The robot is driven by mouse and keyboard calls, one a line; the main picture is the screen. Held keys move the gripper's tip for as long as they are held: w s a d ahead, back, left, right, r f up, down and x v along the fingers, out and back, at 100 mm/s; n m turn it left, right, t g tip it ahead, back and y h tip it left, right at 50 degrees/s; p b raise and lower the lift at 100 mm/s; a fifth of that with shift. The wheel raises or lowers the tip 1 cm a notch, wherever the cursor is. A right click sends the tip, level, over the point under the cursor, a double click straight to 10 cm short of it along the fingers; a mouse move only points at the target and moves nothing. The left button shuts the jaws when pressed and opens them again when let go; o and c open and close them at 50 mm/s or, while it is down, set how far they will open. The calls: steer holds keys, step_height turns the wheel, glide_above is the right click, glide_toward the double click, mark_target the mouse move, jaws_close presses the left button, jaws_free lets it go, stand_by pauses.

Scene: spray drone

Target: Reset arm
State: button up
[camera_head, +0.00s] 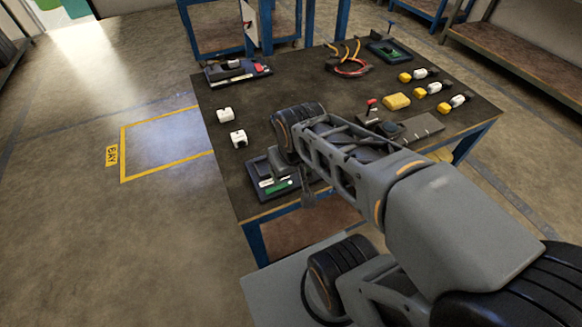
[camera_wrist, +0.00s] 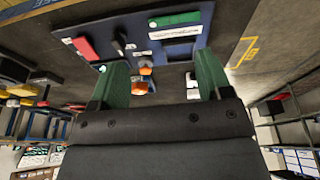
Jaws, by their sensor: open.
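My arm reaches from the lower right over the work table (camera_head: 225,165) in the head view. Its far end hangs over the near left part of the table. In the wrist view my gripper (camera_wrist: 161,72) has two green fingers spread apart, with nothing held between them. A dark blue board (camera_wrist: 133,32) lies ahead of the fingers. It carries a red block (camera_wrist: 86,48) and a green strip (camera_wrist: 175,19). A small orange part (camera_wrist: 145,71) shows between the fingers, apart from them. In the head view the fingertips are hard to make out against the arm.
In the head view, a dark tray with a green label (camera_head: 277,188) lies at the table's near left edge. Two white blocks (camera_head: 238,139) stand behind it. A tool tray (camera_head: 237,71), cables (camera_head: 350,67) and several yellow-and-white parts lie farther back. Floor left of the table is clear.

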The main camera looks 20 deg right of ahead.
step_height(320, 180, up, 24)
steer(key=p, duration=2.2)
steer(key=shift+s+a+t+p, duration=0.15)
steer(key=shift+a+t+p, duration=0.1)
steer(key=shift+t+p, duration=0.1)
